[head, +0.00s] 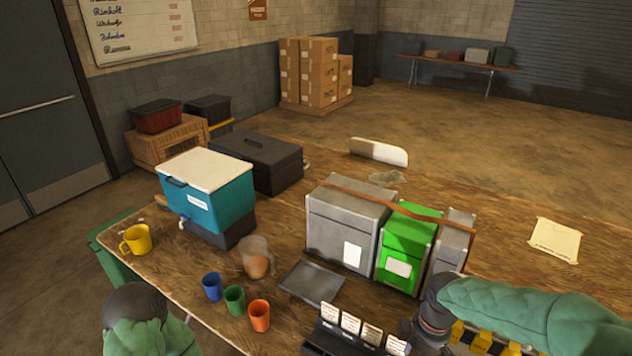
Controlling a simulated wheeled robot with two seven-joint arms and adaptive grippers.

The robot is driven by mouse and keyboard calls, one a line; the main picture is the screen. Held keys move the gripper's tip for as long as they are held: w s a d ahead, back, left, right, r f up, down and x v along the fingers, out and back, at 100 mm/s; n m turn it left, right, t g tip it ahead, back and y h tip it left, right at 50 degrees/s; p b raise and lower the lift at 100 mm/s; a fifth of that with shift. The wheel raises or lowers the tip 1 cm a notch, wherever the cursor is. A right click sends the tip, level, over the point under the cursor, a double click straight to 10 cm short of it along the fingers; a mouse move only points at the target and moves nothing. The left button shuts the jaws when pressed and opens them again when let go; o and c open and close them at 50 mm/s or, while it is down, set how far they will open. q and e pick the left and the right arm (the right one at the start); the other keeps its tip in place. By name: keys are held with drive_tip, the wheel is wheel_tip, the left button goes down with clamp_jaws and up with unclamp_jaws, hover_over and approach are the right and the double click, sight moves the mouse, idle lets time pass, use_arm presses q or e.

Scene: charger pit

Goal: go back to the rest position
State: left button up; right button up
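My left arm (150,335) shows at the bottom left as a green sleeve with a dark rounded joint; its gripper is not in view. My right arm (520,305) reaches in from the right in a green sleeve, ending in a dark wrist. My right gripper (422,338) points down at the bottom edge, beside the dark card holder (350,340). Its fingers are too dark and cut off to tell whether they are open or hold anything. No task object is named.
The wooden table (215,285) holds a teal cooler (215,200), strapped grey and green boxes (405,250), a dark tray (312,283), a yellow mug (136,240), blue, green and orange cups (259,315), and a black case (260,160). A yellow-black striped item (480,342) lies under my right arm.

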drive_tip(key=s+a+f+m+y, duration=0.1)
drive_tip(key=s+a+f+m, duration=0.2)
drive_tip(key=f, duration=0.6)
drive_tip(key=s+a+f+m+y, duration=0.2)
drive_tip(key=a+f+m, duration=0.25)
drive_tip(key=f, duration=0.55)
drive_tip(key=s+a+f+m, duration=0.4)
drive_tip(key=s+f+m, duration=0.3)
drive_tip(key=s+f, duration=0.35)
drive_tip(key=w+a+f+n+b, duration=0.1)
drive_tip(key=w+f+b, duration=0.2)
drive_tip(key=f+b, duration=0.5)
drive_tip(key=shift+a+f+t+b, duration=0.2)
drive_tip(key=shift+f+t+b, duration=0.15)
drive_tip(key=shift+b, duration=0.7)
